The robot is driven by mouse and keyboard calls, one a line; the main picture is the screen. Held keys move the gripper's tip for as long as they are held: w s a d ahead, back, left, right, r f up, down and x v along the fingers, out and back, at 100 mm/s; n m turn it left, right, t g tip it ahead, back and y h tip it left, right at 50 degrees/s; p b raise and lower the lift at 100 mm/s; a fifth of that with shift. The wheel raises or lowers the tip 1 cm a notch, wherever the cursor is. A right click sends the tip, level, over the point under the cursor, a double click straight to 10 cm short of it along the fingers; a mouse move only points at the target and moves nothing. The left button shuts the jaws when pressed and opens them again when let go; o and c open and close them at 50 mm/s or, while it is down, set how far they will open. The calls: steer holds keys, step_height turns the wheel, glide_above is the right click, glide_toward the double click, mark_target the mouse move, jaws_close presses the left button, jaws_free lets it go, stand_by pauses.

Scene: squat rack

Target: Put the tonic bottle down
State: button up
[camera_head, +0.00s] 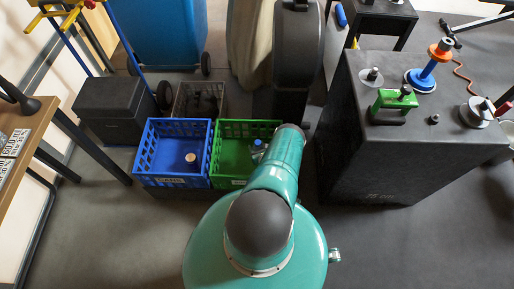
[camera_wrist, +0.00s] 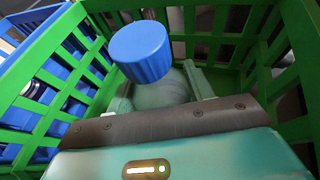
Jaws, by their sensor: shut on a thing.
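The tonic bottle (camera_wrist: 142,52) has a ribbed blue cap and a pale, clear-looking body. My gripper (camera_wrist: 160,88) is shut on its body, below the cap, in the wrist view. The bottle is inside the green crate (camera_wrist: 290,65), with the lattice walls around it. In the head view the blue cap (camera_head: 258,146) shows beside my arm, within the green crate (camera_head: 232,128). My arm hides the gripper and most of the bottle there. I cannot tell whether the bottle's base touches the crate floor.
A blue crate (camera_head: 164,179) with a round-topped item in it adjoins the green one on the left. A dark wire crate (camera_head: 181,103) stands behind. A black box block (camera_head: 352,165) with several objects on top is at right. Open floor lies in front.

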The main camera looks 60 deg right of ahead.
steer(key=shift+s+a+f, duration=0.15)
steer(key=shift+a+f, duration=0.2)
steer(key=shift+f, duration=0.05)
steer(key=o, duration=1)
steer(key=shift+s, duration=0.1)
steer(key=shift+r, duration=0.2)
steer(key=v, duration=0.3)
steer(key=r+v, duration=0.1)
steer(key=v, duration=0.3)
steer(key=shift+r, duration=0.1)
steer(key=shift+d, duration=0.1)
